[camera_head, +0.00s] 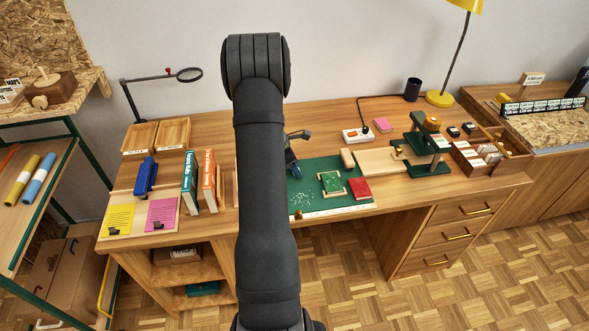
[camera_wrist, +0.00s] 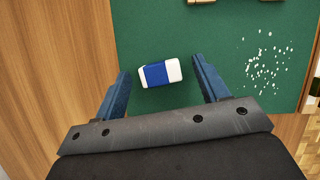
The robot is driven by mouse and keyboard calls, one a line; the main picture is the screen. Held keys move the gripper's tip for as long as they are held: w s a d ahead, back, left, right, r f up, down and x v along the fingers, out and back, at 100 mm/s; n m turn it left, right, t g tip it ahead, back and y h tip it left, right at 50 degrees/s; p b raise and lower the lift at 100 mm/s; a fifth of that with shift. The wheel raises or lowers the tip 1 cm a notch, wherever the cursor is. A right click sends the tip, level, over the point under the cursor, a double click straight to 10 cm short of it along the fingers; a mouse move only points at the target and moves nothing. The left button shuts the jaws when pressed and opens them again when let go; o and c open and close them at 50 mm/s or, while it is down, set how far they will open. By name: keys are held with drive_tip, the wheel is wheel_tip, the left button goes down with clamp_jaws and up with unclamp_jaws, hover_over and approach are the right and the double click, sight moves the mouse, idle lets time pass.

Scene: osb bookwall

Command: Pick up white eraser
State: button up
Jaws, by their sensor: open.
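In the wrist view a white eraser (camera_wrist: 174,71) with a wide blue sleeve lies on the green cutting mat (camera_wrist: 195,30). My gripper (camera_wrist: 160,66) is open, with one blue finger on each side of the eraser. Gaps of green mat show between the eraser and both fingers, and neither touches it. How high the fingers are above the mat is hard to tell. In the head view part of my gripper (camera_head: 292,165) shows just right of my arm, over the left part of the mat. The eraser is hidden there.
White specks (camera_wrist: 264,65) lie on the mat right of the eraser. Upright books (camera_head: 209,180) stand left of my arm. A green stand (camera_head: 425,150) is farther right.

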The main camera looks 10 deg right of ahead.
drive_tip(key=c, duration=1.1)
drive_tip(key=shift+o, duration=0.2)
drive_tip(key=shift+r, duration=0.15)
wheel_tip(320, 180, up, 4)
drive_tip(key=shift+r, duration=0.15)
drive_tip(key=s+d+r, duration=0.6)
drive_tip(key=s+d, duration=0.2)
drive_tip(key=shift+d+r, duration=0.2)
drive_tip(key=shift+d, duration=0.05)
